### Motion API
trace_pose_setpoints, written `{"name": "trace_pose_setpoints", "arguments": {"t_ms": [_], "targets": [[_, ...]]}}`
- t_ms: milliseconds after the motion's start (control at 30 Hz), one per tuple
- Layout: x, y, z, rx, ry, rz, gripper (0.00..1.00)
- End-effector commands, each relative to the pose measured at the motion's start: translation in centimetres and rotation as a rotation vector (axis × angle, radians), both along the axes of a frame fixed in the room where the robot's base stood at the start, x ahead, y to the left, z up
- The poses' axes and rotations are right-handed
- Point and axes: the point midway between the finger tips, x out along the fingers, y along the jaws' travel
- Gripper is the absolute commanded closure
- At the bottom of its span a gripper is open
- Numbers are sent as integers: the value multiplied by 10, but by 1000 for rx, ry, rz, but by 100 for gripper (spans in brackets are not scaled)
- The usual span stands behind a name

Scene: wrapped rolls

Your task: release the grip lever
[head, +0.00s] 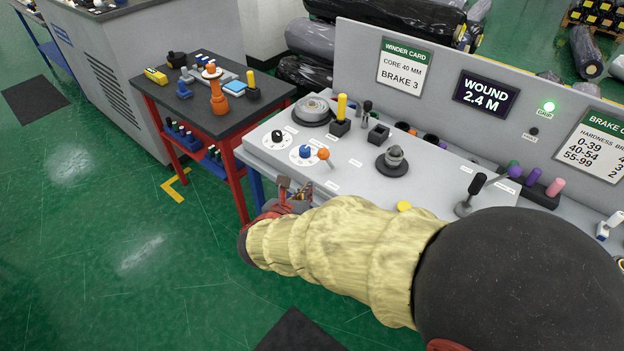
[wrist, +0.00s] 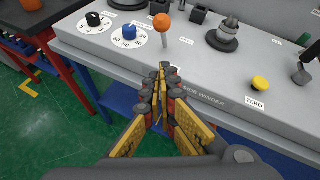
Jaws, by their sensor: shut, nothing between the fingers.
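A lever with an orange ball knob (head: 323,154) stands near the front left of the grey console; it also shows in the wrist view (wrist: 162,18). A black-handled lever (head: 472,190) stands at the console's right; part of it shows at the right edge of the wrist view (wrist: 304,73). I cannot read which one is labelled as the grip lever. A green lamp (head: 549,107) above the label GRIP is lit. My gripper (wrist: 164,70) is shut and empty, at the console's front edge, in front of and apart from the orange-knobbed lever.
A blue dial (head: 305,151) and a black dial (head: 277,135) lie left of the orange knob. A yellow button (head: 403,206) marked ZERO sits right. A display (head: 486,95) reads WOUND 2.4 M. A red-legged table (head: 215,100) stands left; green floor is free in front.

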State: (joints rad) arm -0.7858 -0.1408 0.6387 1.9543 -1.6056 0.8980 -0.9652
Motion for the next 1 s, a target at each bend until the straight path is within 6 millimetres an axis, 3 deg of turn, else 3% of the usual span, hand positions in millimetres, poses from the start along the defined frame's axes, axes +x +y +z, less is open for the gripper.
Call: {"name": "trace_pose_setpoints", "arguments": {"t_ms": [500,733,1000], "targets": [[79,-27,-48,0,1,-6,100],[108,-30,-36,2,0,-3,100],[117,-32,-33,1,2,-2,100]]}}
